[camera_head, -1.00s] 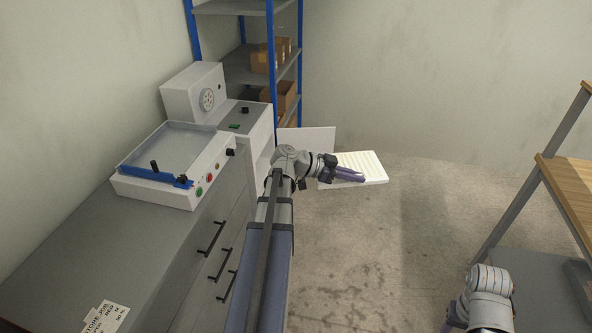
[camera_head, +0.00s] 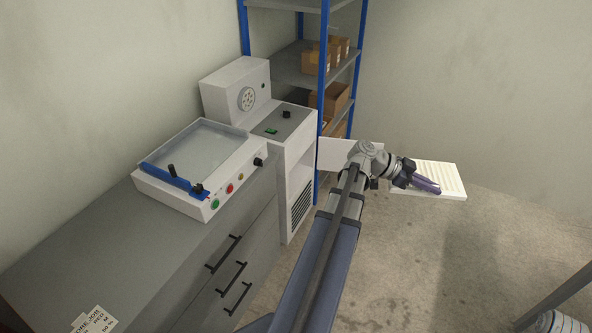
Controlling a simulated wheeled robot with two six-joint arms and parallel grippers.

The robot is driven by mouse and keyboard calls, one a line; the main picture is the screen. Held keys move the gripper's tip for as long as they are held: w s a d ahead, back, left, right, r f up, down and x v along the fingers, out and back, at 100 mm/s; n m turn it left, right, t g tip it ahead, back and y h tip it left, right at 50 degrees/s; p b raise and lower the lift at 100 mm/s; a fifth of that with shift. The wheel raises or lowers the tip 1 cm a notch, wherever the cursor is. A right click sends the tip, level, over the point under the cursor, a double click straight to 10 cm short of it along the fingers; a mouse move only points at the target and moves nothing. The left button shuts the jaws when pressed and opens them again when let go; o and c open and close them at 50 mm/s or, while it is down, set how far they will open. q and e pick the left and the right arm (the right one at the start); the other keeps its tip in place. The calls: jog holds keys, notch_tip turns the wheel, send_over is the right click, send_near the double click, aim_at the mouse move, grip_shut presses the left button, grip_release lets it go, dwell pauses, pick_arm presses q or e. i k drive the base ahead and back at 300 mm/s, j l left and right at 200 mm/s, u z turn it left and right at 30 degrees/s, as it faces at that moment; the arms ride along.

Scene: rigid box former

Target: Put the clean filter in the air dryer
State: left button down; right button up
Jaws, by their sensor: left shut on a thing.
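My left gripper (camera_head: 424,186) is shut on a flat, white pleated panel, the clean filter (camera_head: 449,175), and holds it out over the floor. The gripper's purple fingers cover its near part. The air dryer (camera_head: 292,127) is the tall white cabinet left of the arm, with a grille low on its front. A white panel (camera_head: 334,154), apparently its open door, stands out from its right side, apart from the filter. My arm partly hides this panel. The inside of the dryer is mostly hidden from this angle. My right gripper is not in view.
A grey drawer counter (camera_head: 110,245) carries a white machine (camera_head: 217,205) with a clear lid and blue front bar. A blue-post shelf (camera_head: 324,60) with cardboard boxes stands behind the dryer.

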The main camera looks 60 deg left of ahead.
aim_at(290, 179)
jog(key=i+j, duration=0.2)
jog(key=i, duration=0.35)
jog(key=i+j, duration=0.2)
jog(key=i, duration=0.3)
jog(key=i+j, duration=0.2)
jog(key=i, duration=0.35)
jog(key=i+u, duration=0.1)
jog(key=i, duration=0.7)
jog(key=u, duration=2.3)
